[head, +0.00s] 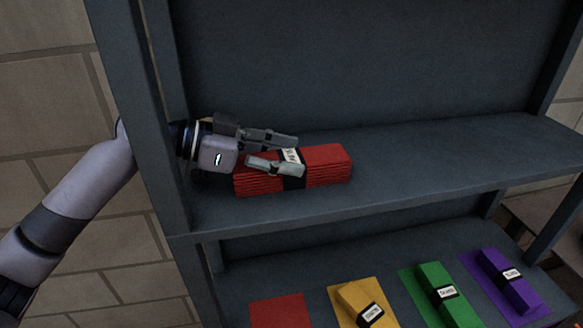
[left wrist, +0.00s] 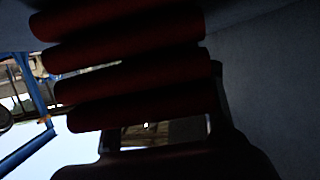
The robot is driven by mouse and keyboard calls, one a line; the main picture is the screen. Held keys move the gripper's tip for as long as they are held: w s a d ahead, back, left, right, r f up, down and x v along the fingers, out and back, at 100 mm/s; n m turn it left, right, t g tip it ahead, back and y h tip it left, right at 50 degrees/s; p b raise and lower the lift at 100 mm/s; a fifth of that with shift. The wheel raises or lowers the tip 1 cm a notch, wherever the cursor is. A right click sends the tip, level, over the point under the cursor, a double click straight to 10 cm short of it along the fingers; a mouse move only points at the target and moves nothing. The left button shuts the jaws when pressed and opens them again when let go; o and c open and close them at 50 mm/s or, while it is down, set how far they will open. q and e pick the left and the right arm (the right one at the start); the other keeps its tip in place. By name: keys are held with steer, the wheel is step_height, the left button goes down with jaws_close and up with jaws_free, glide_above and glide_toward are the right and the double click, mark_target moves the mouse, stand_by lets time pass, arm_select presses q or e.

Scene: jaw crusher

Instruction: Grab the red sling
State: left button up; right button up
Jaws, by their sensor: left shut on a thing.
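The red sling (head: 325,163) is a folded red bundle with a black band and a white label. It lies on the upper shelf (head: 430,165) near its left end. My left gripper (head: 284,153) reaches in from the left, with one finger on the near side of the bundle's middle and the other toward its far side. It is shut on the sling. In the left wrist view the sling's dark red folds (left wrist: 135,65) fill the upper middle, close to the camera. My right gripper is not in view.
On the lower shelf lie a bare red mat (head: 280,312), a yellow sling (head: 360,303), a green sling (head: 440,290) and a purple sling (head: 508,278). A shelf post (head: 140,100) stands beside my left arm. The upper shelf is clear to the right.

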arm_select(q)
steer(key=c, duration=0.5)
jaws_close()
steer(key=shift+r, duration=0.15)
